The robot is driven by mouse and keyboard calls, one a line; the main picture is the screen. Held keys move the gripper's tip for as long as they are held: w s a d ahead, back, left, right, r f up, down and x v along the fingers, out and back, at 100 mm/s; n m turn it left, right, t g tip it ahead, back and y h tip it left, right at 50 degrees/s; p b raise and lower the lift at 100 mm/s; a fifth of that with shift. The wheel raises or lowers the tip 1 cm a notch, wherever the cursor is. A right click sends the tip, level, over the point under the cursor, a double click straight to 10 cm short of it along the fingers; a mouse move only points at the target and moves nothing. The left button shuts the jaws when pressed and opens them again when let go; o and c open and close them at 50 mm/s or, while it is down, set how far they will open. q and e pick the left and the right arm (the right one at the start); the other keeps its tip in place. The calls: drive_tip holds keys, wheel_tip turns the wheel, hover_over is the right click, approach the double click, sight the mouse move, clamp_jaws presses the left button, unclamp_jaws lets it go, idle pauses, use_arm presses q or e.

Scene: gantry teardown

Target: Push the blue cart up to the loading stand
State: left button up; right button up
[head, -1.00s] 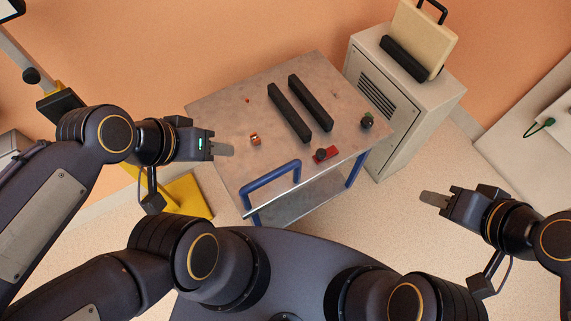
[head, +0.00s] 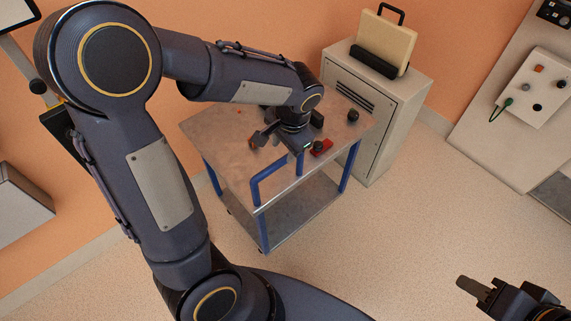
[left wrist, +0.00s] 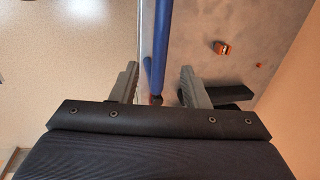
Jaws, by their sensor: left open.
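The blue cart (head: 228,134) has a grey metal top, blue legs, a lower shelf and a blue push handle (head: 262,188) at its near edge. My left gripper (head: 300,158) is over the near part of the cart top, its fingers largely hidden in the head view. In the left wrist view its open fingers (left wrist: 160,84) stand either side of the blue handle bar (left wrist: 161,45), with gaps on both sides. My right gripper (head: 473,287) is low at the right, away from the cart; its opening is unclear. A grey cabinet-like stand (head: 388,118) is behind the cart, to the right.
The stand carries a cream case (head: 386,42) in a black holder. On the cart are a red part (head: 321,148), a dark knob (head: 353,116) and an orange part (left wrist: 222,47). Floor right of the cart is clear.

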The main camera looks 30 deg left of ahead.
sight(280, 161)
use_arm(q)
drive_tip(key=f, duration=0.4)
drive_tip(key=a+f, duration=0.1)
drive_tip(key=f, duration=0.1)
drive_tip(key=shift+w+b, duration=0.15)
drive_tip(key=shift+b, duration=0.2)
drive_tip(key=shift+c, duration=0.3)
clamp_jaws()
